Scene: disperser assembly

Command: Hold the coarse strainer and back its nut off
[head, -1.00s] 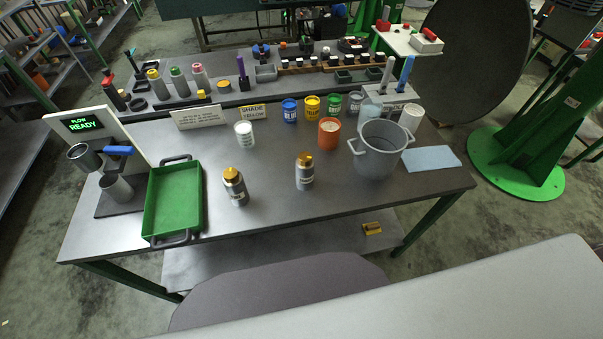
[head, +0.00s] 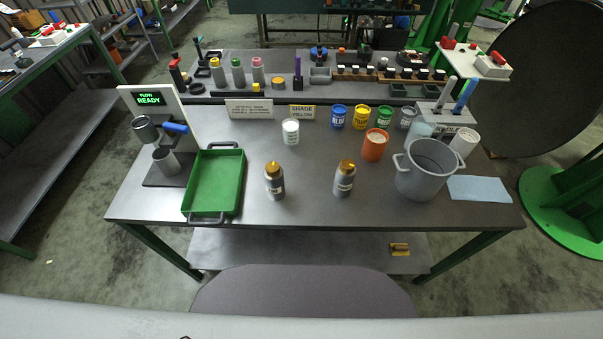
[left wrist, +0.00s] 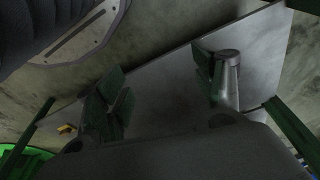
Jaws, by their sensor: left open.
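Two grey metal cylinders with gold tops stand upright on the table in the head view, a left one (head: 274,183) and a right one (head: 344,181). Each has a small label too small to read, so I cannot tell which, if either, is the coarse strainer. In the left wrist view my left gripper (left wrist: 160,88) is open, its dark fingers wide apart with nothing seen between them. The cylinders are not recognisable in that view. Neither gripper shows in the head view, and my right gripper is not in view.
A green tray (head: 213,185) is left of the cylinders and a grey pot (head: 426,172) right, beside a blue cloth (head: 480,189). An orange cup (head: 375,146) and white cup (head: 290,132) stand behind. A yellow piece (head: 399,249) lies on the lower shelf. The table's front middle is clear.

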